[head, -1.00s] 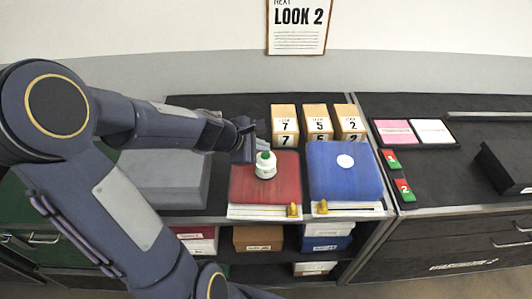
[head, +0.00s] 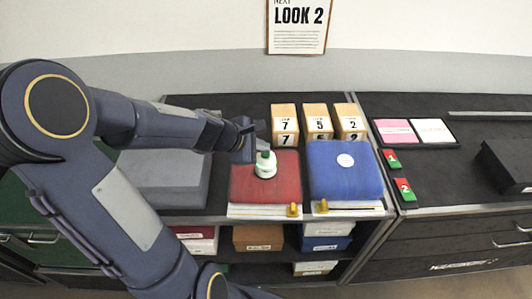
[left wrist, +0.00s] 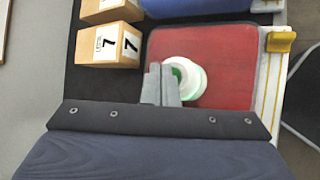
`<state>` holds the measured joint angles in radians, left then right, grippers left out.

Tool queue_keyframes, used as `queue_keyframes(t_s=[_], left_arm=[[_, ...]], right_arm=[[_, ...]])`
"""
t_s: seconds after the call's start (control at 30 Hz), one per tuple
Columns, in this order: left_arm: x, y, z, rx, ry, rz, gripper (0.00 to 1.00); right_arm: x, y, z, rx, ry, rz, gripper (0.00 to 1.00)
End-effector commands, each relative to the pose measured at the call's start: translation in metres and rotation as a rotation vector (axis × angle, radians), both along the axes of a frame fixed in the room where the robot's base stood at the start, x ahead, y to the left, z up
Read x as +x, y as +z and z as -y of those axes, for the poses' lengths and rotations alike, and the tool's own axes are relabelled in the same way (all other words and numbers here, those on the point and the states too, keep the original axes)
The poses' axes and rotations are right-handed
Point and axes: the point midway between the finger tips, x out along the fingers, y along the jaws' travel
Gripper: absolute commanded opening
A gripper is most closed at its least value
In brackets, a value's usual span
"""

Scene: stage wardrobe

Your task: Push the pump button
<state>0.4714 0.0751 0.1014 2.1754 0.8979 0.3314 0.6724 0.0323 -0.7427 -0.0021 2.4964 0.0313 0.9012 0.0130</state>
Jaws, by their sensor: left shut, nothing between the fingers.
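The pump bottle (head: 265,166) is white with a green collar and stands upright on a red book-like box (head: 285,185). In the left wrist view the bottle (left wrist: 193,79) is seen from above, partly hidden by my fingers. My left gripper (head: 255,147) is shut and empty, with its fingertips at the top of the bottle. In the left wrist view the closed fingers of my left gripper (left wrist: 161,85) overlap the bottle's left edge. I cannot tell whether they touch the pump button. My right gripper is not in view.
A blue box (head: 345,185) with a white disc stands right of the red one. Numbered wooden blocks (head: 318,122) stand behind. A grey box (head: 165,180) lies left, under my arm. Pink and white cards (head: 395,131) and small red-green tags lie on the right counter.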

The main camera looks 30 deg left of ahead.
Motion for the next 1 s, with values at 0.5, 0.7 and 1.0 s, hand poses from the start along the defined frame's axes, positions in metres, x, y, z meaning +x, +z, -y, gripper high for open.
queue_keyframes(t_s=[0.5,0.7,1.0], left_arm=[[-0.0001,-0.0062,0.0,0.0,0.0,0.0,0.0],[0.0,-0.0087,-0.0001,0.0,0.0,0.0,0.0],[0.0,-0.0005,-0.0002,0.0,0.0,0.0,0.0]], right_arm=[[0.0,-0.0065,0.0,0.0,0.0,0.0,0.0],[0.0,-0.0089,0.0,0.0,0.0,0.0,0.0],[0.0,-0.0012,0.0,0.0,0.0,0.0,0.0]])
